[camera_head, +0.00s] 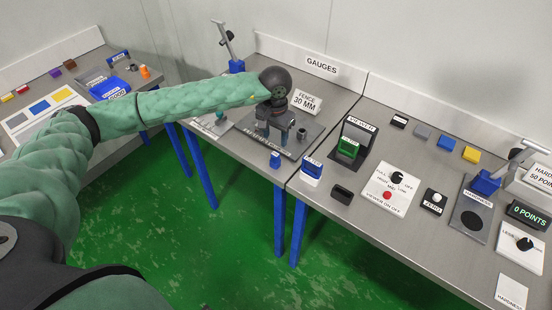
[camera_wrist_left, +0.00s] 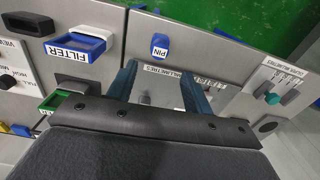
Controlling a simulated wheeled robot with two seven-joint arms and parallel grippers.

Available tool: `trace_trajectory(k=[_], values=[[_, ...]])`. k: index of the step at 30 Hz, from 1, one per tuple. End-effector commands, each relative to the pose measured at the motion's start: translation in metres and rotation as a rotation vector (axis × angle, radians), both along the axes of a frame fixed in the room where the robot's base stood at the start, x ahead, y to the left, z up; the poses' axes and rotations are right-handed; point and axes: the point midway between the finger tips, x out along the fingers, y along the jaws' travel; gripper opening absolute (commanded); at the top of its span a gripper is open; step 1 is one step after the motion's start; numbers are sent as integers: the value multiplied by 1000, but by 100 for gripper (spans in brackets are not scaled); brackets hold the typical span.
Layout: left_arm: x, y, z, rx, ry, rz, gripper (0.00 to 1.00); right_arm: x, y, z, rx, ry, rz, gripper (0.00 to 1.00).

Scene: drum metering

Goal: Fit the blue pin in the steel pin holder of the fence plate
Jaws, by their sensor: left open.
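The blue pin (camera_head: 275,160) stands on the metal bench at its front edge, just in front of the fence plate. It also shows in the left wrist view (camera_wrist_left: 159,45), labelled PIN, beyond my fingertips. The fence plate (camera_head: 310,133) is a grey plate lettered MILLIMETRES along its front. A short dark round socket (camera_head: 301,133), which looks like the steel pin holder, stands on it right of my gripper. My left gripper (camera_head: 272,136) points down over the plate, open with nothing between its fingers; in the left wrist view (camera_wrist_left: 158,72) the fingers are apart. My right gripper is not in view.
A FENCE 30 MM sign (camera_head: 306,101) stands behind the plate. A lever on a blue base (camera_head: 236,66) is at the back. A slider panel (camera_head: 215,121) lies to the left.

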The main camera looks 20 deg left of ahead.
Motion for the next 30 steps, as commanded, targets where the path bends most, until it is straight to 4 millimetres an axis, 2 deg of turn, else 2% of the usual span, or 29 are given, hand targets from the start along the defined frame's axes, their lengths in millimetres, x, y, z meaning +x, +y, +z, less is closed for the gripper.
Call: trace_trajectory(k=[17, 30], values=[[0, -1, -4, -3, 0, -37, 51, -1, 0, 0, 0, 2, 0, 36], [0, 0, -50, -3, 2, -36, 51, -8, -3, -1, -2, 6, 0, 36]])
